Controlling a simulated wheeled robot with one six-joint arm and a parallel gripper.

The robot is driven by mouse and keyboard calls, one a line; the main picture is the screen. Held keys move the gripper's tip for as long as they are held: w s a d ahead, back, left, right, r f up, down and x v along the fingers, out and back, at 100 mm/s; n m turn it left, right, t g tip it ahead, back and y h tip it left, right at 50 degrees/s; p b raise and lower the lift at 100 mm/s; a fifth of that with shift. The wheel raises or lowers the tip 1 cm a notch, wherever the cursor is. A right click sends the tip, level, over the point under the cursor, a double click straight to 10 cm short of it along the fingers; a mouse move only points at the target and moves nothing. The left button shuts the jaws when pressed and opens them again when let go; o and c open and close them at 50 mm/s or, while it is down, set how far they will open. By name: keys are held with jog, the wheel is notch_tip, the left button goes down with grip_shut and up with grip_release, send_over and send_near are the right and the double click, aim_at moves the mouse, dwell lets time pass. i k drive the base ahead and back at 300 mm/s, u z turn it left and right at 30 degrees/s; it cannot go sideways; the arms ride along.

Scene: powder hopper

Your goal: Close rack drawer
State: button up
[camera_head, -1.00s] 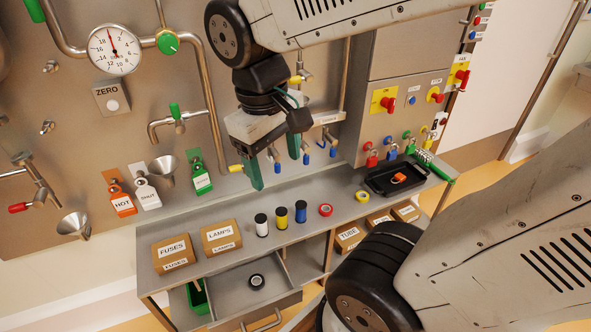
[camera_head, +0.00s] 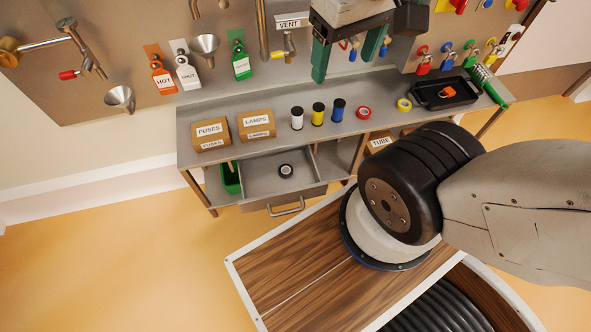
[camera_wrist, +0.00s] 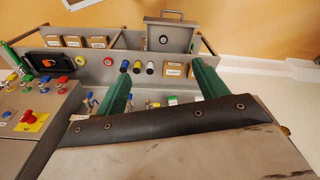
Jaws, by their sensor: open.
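The rack drawer (camera_head: 262,184) is pulled out from under the steel shelf, with its metal bar handle (camera_head: 287,206) at the front edge. A black ring-shaped roll (camera_head: 286,171) lies inside it. The drawer also shows in the wrist view (camera_wrist: 168,36), at the top, with its handle (camera_wrist: 171,13) beyond it. My gripper (camera_head: 350,68) is in front of the panel, above and to the right of the drawer, apart from it. Its two green fingers are spread and hold nothing; they also show in the wrist view (camera_wrist: 162,82).
FUSES (camera_head: 209,134) and LAMPS (camera_head: 257,125) boxes, several spools, tape rolls and a black tray (camera_head: 444,92) stand on the shelf (camera_head: 232,103). A green bin (camera_head: 230,178) sits left of the drawer. Floor before the drawer is clear at left; my base is at right.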

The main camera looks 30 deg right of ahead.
aim_at(262, 187)
jog(key=u, duration=1)
jog(key=k, duration=0.95)
jog(key=z, duration=0.9)
jog(key=i, duration=0.55)
jog(key=z, duration=0.05)
